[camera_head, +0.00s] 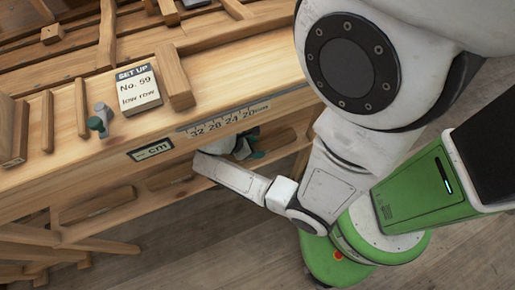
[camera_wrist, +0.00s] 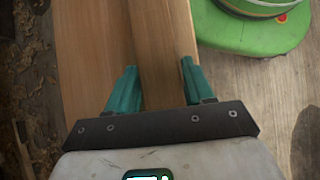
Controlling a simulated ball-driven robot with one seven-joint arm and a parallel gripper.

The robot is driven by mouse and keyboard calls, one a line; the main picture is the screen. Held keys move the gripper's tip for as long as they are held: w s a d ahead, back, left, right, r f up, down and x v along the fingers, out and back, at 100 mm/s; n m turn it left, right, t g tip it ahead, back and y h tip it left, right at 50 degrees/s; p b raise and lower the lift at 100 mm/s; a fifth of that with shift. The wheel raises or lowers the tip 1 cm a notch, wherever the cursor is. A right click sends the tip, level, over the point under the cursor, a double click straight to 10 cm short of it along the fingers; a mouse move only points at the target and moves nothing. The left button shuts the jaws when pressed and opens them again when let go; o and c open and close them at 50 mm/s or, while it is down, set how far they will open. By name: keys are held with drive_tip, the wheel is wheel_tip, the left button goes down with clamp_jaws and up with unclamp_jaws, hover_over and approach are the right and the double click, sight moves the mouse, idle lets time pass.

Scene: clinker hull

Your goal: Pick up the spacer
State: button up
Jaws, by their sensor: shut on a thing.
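My gripper (camera_wrist: 158,64) shows in the wrist view with its two teal fingers on either side of a long pale wooden piece, the spacer (camera_wrist: 162,88). The gripper is shut on it. The spacer runs away from the gripper towards the top of the picture, next to another wooden board (camera_wrist: 88,60) on its left. In the head view my gripper (camera_head: 251,146) is low at the front of the bench, just below the ruler strip. My own arm covers part of that area, and I cannot make out the spacer clearly there.
Wooden floor lies in front.

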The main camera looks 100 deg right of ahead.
drive_tip(key=shift+r, duration=0.15)
drive_tip(key=shift+w+r, duration=0.1)
drive_tip(key=shift+r, duration=0.05)
drive_tip(key=s+a, duration=0.3)
drive_tip(key=a, duration=0.5)
drive_tip(key=s+a, duration=0.2)
drive_tip(key=a, duration=0.6)
drive_tip(key=shift+s, duration=0.4)
drive_tip(key=shift+s+a, duration=0.1)
drive_tip(key=shift+a, duration=0.3)
drive_tip(key=shift+r, duration=0.15)
